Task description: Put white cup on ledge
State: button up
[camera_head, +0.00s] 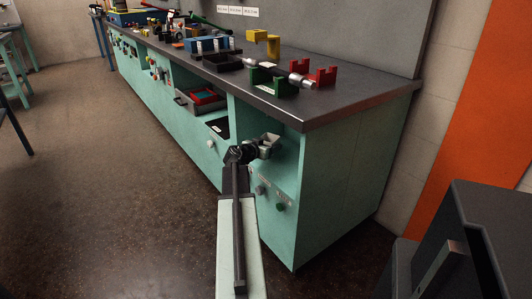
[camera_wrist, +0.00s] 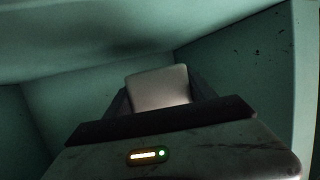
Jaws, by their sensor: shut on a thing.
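My gripper (camera_head: 262,146) reaches into the open recess in the front of the green bench, near its right end. It is shut on the white cup (camera_wrist: 158,87), which shows pale between the dark fingers in the wrist view. In the head view the cup (camera_head: 268,141) is small and partly hidden by my gripper. The cup is inside the recess, below the dark bench top. I cannot tell which surface is the ledge, or whether the cup touches one.
The recess walls (camera_wrist: 235,50) are close around my gripper. A green block (camera_head: 272,82), a red block (camera_head: 320,76) and a black tray (camera_head: 222,62) stand on the bench top. An open drawer (camera_head: 199,101) juts out left of the recess. Floor at left is clear.

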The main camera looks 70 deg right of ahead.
notch_tip(320, 180, down, 4)
jog(key=b, duration=0.4)
jog(key=shift+s, duration=0.15)
jog(key=shift+w+r, duration=0.2)
jog(key=shift+r, duration=0.05)
jog(key=shift+a+f, duration=0.1)
jog(key=shift+f, duration=0.15)
jog(key=o, duration=1.4)
jog(key=shift+r, duration=0.1)
jog(key=shift+c, duration=0.2)
jog(key=shift+a+r+p, duration=0.2)
jog(key=shift+r+p, duration=0.1)
jog(key=shift+p, duration=0.1)
jog(key=p+v, duration=0.3)
jog(key=v, duration=0.8)
jog(key=shift+a, duration=0.25)
